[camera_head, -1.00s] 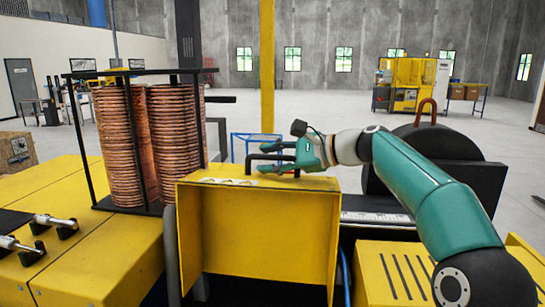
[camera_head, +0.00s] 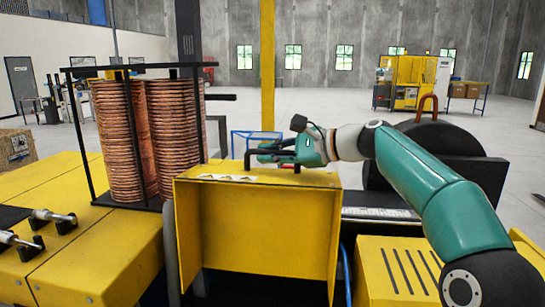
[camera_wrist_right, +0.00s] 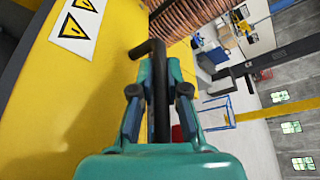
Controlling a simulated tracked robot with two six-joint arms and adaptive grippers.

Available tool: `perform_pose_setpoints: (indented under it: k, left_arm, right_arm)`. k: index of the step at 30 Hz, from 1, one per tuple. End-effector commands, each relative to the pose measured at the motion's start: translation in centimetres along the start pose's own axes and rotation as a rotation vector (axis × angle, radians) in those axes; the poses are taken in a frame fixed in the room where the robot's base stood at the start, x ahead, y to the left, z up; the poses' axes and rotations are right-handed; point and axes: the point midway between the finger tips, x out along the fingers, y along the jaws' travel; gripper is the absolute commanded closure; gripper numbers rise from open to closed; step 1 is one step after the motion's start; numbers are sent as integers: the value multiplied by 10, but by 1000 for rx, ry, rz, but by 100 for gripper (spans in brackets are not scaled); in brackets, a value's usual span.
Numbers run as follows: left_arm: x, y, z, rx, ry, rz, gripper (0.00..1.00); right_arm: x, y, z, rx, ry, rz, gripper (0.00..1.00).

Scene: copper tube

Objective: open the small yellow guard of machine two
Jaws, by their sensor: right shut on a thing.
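The small yellow guard (camera_head: 262,228) stands in the middle of the head view, a box-like hood with warning stickers on its top. A black bar handle (camera_head: 248,157) rises from the top's far edge. My right gripper (camera_head: 272,151) is shut on this handle, reaching in from the right. In the right wrist view, the handle (camera_wrist_right: 156,60) runs between both fingers (camera_wrist_right: 158,95), its bent end showing beyond them. The guard's yellow surface (camera_wrist_right: 85,95) fills the left of that view. My left gripper is not in view.
Copper coils (camera_head: 122,140) in a black frame stand left of the guard. A large black rounded part (camera_head: 430,150) stands behind my right arm. Yellow machine housings lie at left (camera_head: 105,240) and lower right (camera_head: 385,255). A yellow post (camera_head: 267,65) rises behind.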

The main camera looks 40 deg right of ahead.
Motion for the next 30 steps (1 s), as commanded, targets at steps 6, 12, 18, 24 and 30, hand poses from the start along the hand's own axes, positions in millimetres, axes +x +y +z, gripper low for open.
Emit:
perform_pose_setpoints:
  k: [6, 12, 18, 24, 30]
  left_arm:
    - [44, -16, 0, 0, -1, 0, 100]
    - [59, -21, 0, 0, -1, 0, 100]
    - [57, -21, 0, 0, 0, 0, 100]
    - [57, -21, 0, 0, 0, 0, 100]
    - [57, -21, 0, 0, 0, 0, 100]
  right_arm:
    - [-8, 32, 19, -99, -5, -40, 100]
    - [-15, 44, 34, -160, -5, -65, 100]
    - [-17, 43, 37, -167, -2, -67, 100]
    - [-17, 43, 36, -166, -2, -67, 78]
    - [-17, 43, 37, -166, -2, -69, 61]
